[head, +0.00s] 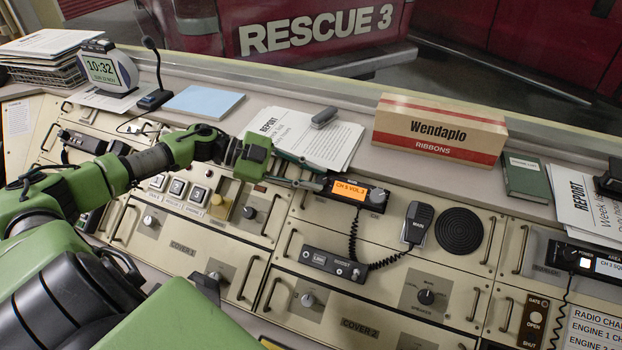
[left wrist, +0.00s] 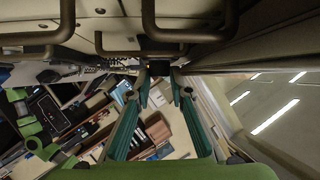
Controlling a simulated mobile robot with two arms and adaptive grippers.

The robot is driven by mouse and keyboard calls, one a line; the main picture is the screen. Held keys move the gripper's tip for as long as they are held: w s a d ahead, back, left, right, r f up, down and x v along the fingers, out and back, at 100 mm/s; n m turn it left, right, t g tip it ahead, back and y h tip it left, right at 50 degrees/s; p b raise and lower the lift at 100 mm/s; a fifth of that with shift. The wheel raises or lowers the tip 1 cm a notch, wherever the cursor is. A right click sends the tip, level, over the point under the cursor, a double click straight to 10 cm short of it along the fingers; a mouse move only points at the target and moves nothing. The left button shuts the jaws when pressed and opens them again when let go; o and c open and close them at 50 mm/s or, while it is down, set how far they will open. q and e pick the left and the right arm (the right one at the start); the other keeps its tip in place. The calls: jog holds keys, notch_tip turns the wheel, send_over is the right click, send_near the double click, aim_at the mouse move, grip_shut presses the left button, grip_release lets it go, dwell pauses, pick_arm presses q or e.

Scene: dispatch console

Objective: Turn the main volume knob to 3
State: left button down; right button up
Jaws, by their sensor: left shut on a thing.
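The main radio is a black unit with an orange display (head: 347,190) that reads "CH 5 VOL 2". It sits in the console panel near the middle of the head view. My left gripper (head: 322,182) reaches in from the left, with its fingertips at the left end of this radio. It is shut on the volume knob there, which the fingertips hide in the head view. In the left wrist view, the two teal fingers of my left gripper (left wrist: 160,82) close in on a dark part at their tips. My right gripper is not in view.
A second black knob (head: 378,197) is on the radio's right end. The microphone marked MAIN (head: 417,224) hangs on a coiled cord to the right. Report papers (head: 300,138) and a Wendaplo ribbons box (head: 440,130) lie on the ledge behind. Metal handles stick out from the panels.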

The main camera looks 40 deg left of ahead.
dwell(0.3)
pick_arm(q)
jog(key=c, duration=1.8)
grip_release()
jog(key=v, duration=0.7)
jog(key=shift+s+a, duration=0.2)
jog(key=shift+a, duration=0.05)
jog(key=shift+r, duration=0.15)
jog(key=shift+s, duration=0.1)
